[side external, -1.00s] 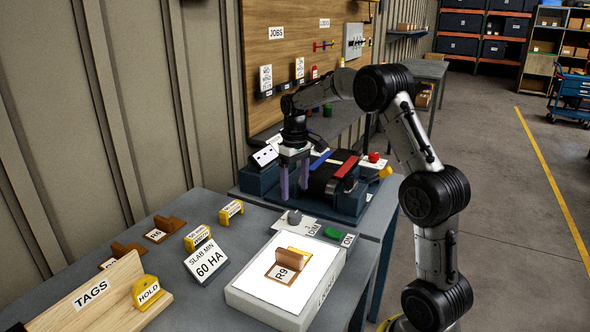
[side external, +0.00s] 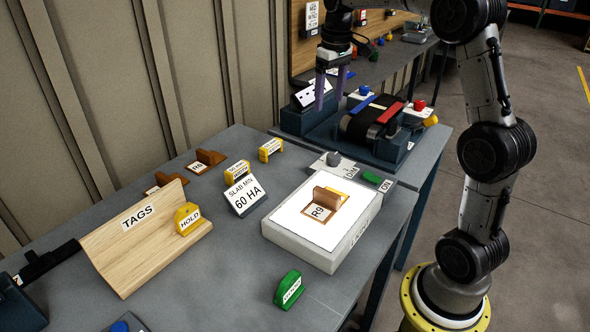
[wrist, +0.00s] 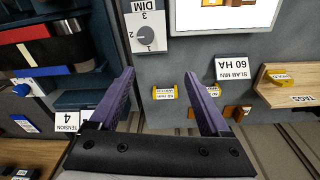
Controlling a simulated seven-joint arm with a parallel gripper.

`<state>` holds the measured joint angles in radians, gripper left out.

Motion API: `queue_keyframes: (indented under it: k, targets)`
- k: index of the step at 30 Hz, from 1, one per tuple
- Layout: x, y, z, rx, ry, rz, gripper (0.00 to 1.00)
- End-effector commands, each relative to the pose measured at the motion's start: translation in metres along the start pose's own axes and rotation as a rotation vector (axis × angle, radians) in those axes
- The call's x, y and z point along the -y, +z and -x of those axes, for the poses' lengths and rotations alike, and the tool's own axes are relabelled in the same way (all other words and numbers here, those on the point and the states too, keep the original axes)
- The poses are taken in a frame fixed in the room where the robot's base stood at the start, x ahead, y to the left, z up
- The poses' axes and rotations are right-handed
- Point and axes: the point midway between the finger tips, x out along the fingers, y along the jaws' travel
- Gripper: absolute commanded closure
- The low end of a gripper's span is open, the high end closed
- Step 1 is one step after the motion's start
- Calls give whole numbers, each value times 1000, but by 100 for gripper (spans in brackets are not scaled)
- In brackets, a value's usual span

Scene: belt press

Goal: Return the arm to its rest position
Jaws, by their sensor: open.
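My gripper (side external: 328,88), with two purple fingers, is open and empty. In the side view it hangs pointing down over the left end of the belt press (side external: 365,125), in front of its white panel. In the wrist view the finger tips (wrist: 159,74) are wide apart with nothing between them, and the grey table shows beyond. The arm reaches from its yellow base at the lower right up to the top edge of the picture, where part of it is cut off.
A light box (side external: 320,228) carries a brown R9 holder (side external: 325,204). A SLAB MIN sign (side external: 243,194), yellow blocks (side external: 237,171), a wooden TAGS rack (side external: 150,235) with a yellow HOLD tag (side external: 188,219), and a green tag (side external: 289,290) stand on the table.

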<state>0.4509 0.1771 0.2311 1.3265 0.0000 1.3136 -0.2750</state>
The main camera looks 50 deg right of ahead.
Motion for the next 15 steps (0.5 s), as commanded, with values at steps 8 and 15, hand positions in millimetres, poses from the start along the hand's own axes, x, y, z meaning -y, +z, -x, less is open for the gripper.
queue_keyframes:
  k: [8,15]
  targets:
    - [94,84,75,-178,10,167,19]
    - [138,180,77,-318,-17,243,19]
